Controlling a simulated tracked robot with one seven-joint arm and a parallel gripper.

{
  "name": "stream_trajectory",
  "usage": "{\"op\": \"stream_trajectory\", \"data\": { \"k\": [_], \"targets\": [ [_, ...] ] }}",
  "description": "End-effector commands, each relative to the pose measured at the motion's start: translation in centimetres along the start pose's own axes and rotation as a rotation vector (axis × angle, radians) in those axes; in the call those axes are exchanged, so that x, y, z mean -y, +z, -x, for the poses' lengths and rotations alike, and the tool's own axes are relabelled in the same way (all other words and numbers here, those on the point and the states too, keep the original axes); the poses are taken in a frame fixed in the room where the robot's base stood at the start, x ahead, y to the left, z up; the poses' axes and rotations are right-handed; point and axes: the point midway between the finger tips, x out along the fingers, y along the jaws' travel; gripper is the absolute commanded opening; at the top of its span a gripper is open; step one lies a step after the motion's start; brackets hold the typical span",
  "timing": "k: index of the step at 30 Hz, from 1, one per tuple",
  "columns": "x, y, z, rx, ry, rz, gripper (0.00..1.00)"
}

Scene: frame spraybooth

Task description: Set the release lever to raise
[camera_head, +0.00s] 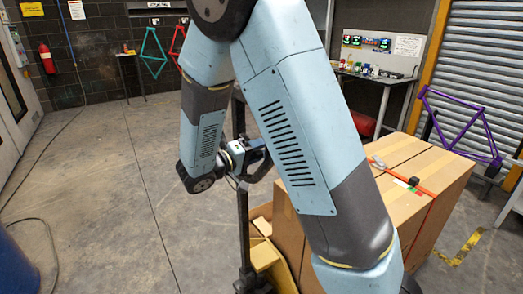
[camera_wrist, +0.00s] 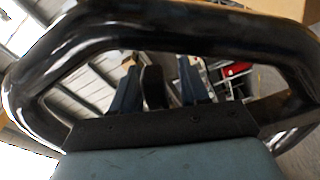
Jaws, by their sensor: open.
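My gripper (camera_head: 254,152) is beside a dark upright post (camera_head: 243,215) in front of the cartons, low in the middle of the head view. In the wrist view my gripper (camera_wrist: 158,88) shows two blue fingers, spread apart. A dark upright piece (camera_wrist: 153,88) stands between them with narrow gaps; it may be the release lever, but its setting cannot be read. A thick black looped tube (camera_wrist: 185,24) surrounds the fingers in the wrist view; I cannot tell whether it is a handle or part of my gripper. My arm hides much of this area in the head view.
Large cartons (camera_head: 447,183) with a red strap (camera_head: 414,186) stand to the right, close to my arm. A purple bike frame (camera_head: 462,125) is behind them. A blue drum (camera_head: 14,268) stands at lower left. The concrete floor (camera_head: 110,190) on the left is mostly clear, with a cable on it.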

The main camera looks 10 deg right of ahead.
Motion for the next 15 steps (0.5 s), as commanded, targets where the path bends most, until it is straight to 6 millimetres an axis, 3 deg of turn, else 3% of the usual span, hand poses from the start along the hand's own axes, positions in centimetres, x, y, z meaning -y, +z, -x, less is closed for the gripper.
{"op": "stream_trajectory", "data": {
  "k": [7,15],
  "targets": [
    [0.1,-0.1,1.8,-0.003,-0.002,-0.001,0.45],
    [0.2,-0.1,7.0,-0.004,-0.001,0.000,0.45]
  ]
}}
